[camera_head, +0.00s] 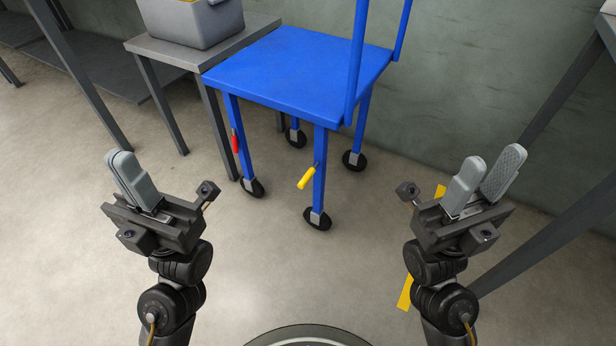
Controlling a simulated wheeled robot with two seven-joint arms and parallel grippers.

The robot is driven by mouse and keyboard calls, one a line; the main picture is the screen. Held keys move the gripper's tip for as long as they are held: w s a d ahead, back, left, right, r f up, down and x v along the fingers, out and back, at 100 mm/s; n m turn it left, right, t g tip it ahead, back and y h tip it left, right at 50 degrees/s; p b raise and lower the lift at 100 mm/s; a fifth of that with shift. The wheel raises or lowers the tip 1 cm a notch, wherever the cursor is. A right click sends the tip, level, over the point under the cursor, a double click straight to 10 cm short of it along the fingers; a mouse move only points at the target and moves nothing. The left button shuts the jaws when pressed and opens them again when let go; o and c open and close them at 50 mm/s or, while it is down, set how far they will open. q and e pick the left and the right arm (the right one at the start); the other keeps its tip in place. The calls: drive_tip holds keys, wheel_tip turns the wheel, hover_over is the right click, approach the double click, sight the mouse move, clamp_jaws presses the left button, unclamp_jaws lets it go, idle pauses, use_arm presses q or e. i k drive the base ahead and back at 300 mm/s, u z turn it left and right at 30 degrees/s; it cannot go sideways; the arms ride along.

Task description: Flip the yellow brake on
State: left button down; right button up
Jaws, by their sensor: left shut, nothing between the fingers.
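The yellow brake (306,178) is a small lever on the front leg of the blue cart (290,68), pointing down and to the left. A red lever (235,143) hangs on the cart's left leg. My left gripper (124,158) is shut and empty, to the left of the cart and apart from it. My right gripper (490,167) is open and empty, with a gap between its fingers, to the right of the yellow brake and apart from it.
A grey table (160,52) with a grey bin (200,22) stands beside the cart at the left. Dark metal legs (560,95) stand at the right. A yellow floor strip (406,294) shows behind my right arm. The floor (270,260) before the cart is clear.

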sight(308, 175)
drive_tip(key=k, duration=1.3)
drive_tip(key=z, duration=0.55)
drive_tip(key=i, duration=0.85)
drive_tip(key=z, duration=0.5)
